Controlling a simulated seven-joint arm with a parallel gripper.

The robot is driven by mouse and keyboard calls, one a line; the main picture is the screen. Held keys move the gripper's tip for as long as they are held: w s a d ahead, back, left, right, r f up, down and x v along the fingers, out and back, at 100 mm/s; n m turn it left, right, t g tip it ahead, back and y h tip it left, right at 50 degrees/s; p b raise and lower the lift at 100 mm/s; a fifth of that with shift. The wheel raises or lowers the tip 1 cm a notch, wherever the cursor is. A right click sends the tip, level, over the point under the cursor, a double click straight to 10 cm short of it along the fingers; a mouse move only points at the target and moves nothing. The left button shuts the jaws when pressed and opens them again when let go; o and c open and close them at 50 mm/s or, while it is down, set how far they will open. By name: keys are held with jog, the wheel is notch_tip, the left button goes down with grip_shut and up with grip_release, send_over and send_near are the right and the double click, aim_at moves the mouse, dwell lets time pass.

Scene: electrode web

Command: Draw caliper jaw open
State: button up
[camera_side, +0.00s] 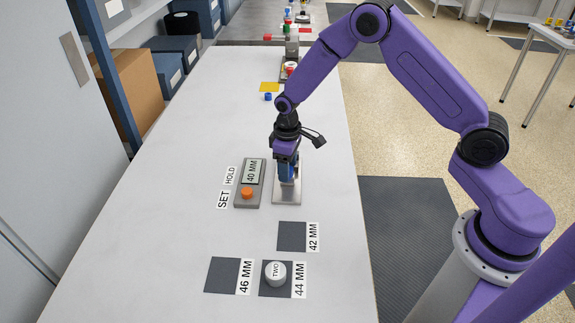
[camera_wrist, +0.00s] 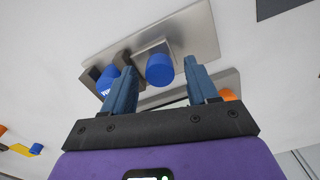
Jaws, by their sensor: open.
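The caliper is a steel plate (camera_side: 287,191) with upright jaw blocks. In the wrist view the plate (camera_wrist: 200,38) carries a blue knob (camera_wrist: 160,69) on one block, and a second blue knob with white lettering (camera_wrist: 108,80) stands to its left. My gripper (camera_side: 287,163) points down over the caliper and hides much of it in the side view. In the wrist view my gripper's fingers (camera_wrist: 159,68) are apart. The nearer knob shows between them, with gaps on both sides; its exact depth is unclear. The grey readout box (camera_side: 250,183) shows "40 MM".
An orange button (camera_side: 247,193) sits on the readout box, beside SET and HOLD labels. Dark pads marked 42 MM (camera_side: 291,236), 44 MM (camera_side: 276,291) and 46 MM (camera_side: 222,275) lie in front. A white cylinder marked TWO (camera_side: 275,273) stands on the 44 pad. The table's left is clear.

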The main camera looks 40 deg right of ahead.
grip_shut()
jog(key=shift+s+a, duration=1.25)
grip_release()
notch_tip(320, 180, up, 18)
jog(key=shift+f, duration=0.25)
notch_tip(320, 180, up, 8)
dwell(0.6)
